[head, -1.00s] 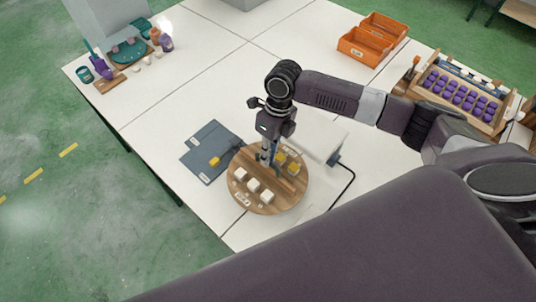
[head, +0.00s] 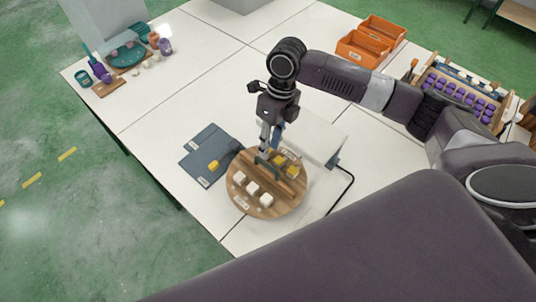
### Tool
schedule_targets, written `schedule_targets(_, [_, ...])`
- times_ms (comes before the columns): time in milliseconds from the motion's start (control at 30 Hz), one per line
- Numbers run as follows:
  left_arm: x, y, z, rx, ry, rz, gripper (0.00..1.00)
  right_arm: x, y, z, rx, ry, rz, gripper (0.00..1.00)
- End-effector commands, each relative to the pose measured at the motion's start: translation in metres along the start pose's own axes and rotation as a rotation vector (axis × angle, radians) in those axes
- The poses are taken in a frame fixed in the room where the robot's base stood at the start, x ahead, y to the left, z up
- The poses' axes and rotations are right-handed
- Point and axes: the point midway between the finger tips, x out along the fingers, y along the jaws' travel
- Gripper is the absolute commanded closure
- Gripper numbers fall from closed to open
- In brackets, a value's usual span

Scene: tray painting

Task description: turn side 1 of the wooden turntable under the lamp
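The round wooden turntable (head: 280,208) stands on the white table. Several white cubes (head: 253,188) sit in a row on its near-left side, and yellow cubes (head: 292,172) sit on its far-right side. A low upright divider (head: 270,166) crosses the middle between them. Small labels lie at the rim, too small to read. A white panel (head: 318,138), seemingly the lamp, stands just behind and right of the turntable. My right gripper (head: 270,146) points down just above the divider, its fingers apart and seemingly empty. My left gripper is not in view.
Orange bins (head: 362,49) and a rack of purple pieces (head: 460,92) stand at the right. Small teal and purple items (head: 126,55) stand far left. A black cable lies right of the turntable.

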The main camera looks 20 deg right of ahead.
Motion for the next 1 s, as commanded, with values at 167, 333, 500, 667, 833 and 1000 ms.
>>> schedule_targets(167, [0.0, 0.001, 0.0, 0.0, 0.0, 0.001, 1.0, -0.037, -0.001, 0.001, -0.001, -0.003, -0.003, 0.73])
schedule_targets(333, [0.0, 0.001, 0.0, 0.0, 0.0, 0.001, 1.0, -0.056, -0.001, 0.001, 0.0, -0.001, -0.002, 0.73])
schedule_targets(500, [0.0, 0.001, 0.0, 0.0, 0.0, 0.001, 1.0, -0.061, -0.001, 0.0, 0.0, 0.001, -0.001, 0.73])
schedule_targets(667, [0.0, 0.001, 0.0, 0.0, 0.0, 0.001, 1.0, -0.061, -0.001, 0.0, 0.0, 0.001, -0.001, 0.73])
schedule_targets(833, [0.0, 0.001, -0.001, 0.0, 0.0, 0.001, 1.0, -0.061, -0.001, 0.0, 0.0, 0.0, -0.001, 0.73])
schedule_targets(1000, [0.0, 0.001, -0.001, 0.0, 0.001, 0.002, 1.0, -0.061, -0.001, 0.0, 0.0, 0.0, -0.001, 0.73])
